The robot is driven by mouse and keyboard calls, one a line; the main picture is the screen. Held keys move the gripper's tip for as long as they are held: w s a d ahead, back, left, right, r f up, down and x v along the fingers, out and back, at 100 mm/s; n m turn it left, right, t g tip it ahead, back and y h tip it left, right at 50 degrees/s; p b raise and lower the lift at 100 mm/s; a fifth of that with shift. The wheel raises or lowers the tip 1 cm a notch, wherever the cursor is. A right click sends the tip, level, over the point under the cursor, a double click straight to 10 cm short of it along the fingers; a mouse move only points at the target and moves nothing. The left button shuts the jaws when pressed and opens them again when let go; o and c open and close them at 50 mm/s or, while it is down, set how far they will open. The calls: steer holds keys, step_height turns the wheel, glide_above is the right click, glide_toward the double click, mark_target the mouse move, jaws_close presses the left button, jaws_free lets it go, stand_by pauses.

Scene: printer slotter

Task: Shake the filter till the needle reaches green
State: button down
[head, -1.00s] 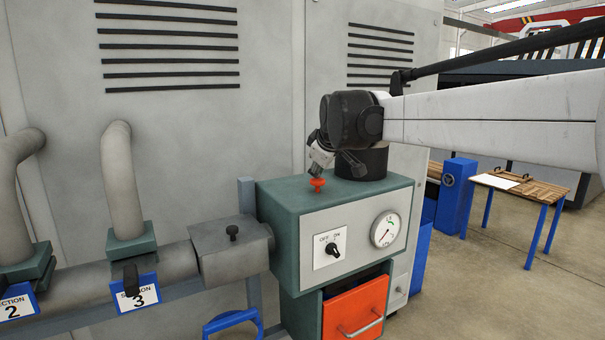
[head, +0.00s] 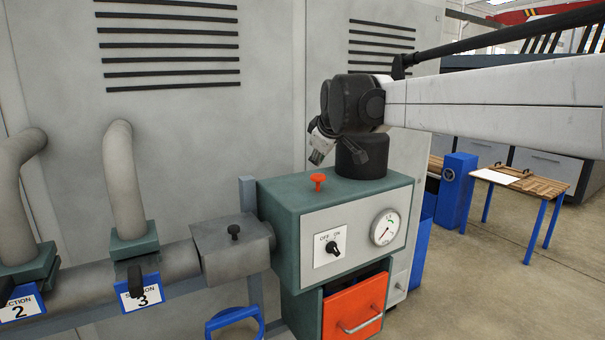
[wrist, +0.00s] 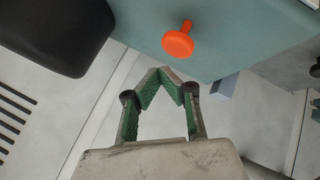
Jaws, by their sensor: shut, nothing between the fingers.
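The filter unit is a green box (head: 285,214) with a red-orange knob (head: 318,178) on top. On its grey front are a round gauge (head: 385,227) and an OFF/ON switch (head: 333,248). The gauge needle points to the lower left, away from the green arc at the upper right. My gripper (head: 317,158) hangs just above the knob, apart from it. In the wrist view, my gripper's fingers (wrist: 168,76) meet at the tips and are empty, with the knob (wrist: 178,42) beyond them. The exact switch setting is hard to tell.
An orange drawer front (head: 355,308) with a handle is below the box. Grey pipes (head: 122,180) with section labels 2 and 3 run on the left. A large grey vented cabinet (head: 200,120) stands behind. A wooden table (head: 525,182) is at right, with open floor before it.

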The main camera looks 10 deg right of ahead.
mark_target(319, 175)
steer(key=shift+r+p, duration=1.1)
steer(key=shift+r, duration=0.95)
stand_by(0.4)
